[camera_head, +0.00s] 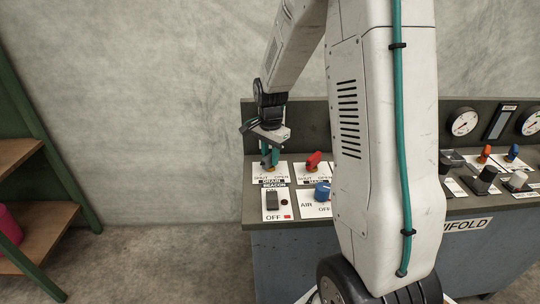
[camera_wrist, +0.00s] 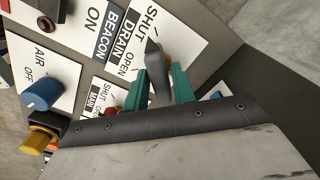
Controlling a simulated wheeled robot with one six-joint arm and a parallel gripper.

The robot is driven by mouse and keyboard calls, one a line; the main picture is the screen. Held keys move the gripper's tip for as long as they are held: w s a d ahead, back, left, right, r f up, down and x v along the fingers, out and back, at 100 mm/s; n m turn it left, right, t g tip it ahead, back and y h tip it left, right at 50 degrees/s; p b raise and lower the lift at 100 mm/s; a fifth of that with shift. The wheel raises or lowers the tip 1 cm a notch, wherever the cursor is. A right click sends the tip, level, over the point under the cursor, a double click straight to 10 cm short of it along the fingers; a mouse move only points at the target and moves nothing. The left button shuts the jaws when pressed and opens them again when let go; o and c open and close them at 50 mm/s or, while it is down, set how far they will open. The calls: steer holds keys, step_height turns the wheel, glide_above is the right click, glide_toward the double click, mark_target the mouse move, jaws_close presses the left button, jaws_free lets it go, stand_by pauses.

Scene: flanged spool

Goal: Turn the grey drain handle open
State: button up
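The grey drain handle (camera_wrist: 157,72) stands up from a white plate (camera_wrist: 122,42) marked DRAIN, SHUT and OPEN. In the wrist view my gripper (camera_wrist: 160,82) has its two teal fingers on either side of the handle, close against it. I cannot tell whether both fingers touch it. In the head view my gripper (camera_head: 270,156) points down over the drain plate (camera_head: 279,170) at the panel's left end, and the fingers largely hide the handle. The exact angle of the handle against the SHUT and OPEN marks is hard to read.
A red handle (camera_head: 314,160) sits just right of the drain plate. A beacon switch (camera_head: 272,200) and a blue AIR knob (camera_head: 322,191) are in front. Gauges (camera_head: 463,122) and more knobs (camera_head: 487,175) are farther right. Green shelving (camera_head: 45,170) stands left, with open floor between.

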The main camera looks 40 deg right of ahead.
jaws_close()
steer(key=shift+n, duration=0.3)
steer(key=n, duration=0.3)
steer(key=shift+n, duration=0.3)
steer(key=n, duration=0.3)
steer(key=shift+n, duration=0.3)
steer(key=n, duration=0.5)
steer(key=shift+w, duration=0.1)
steer(key=shift+n, duration=2.5)
steer(key=shift+r, duration=0.1)
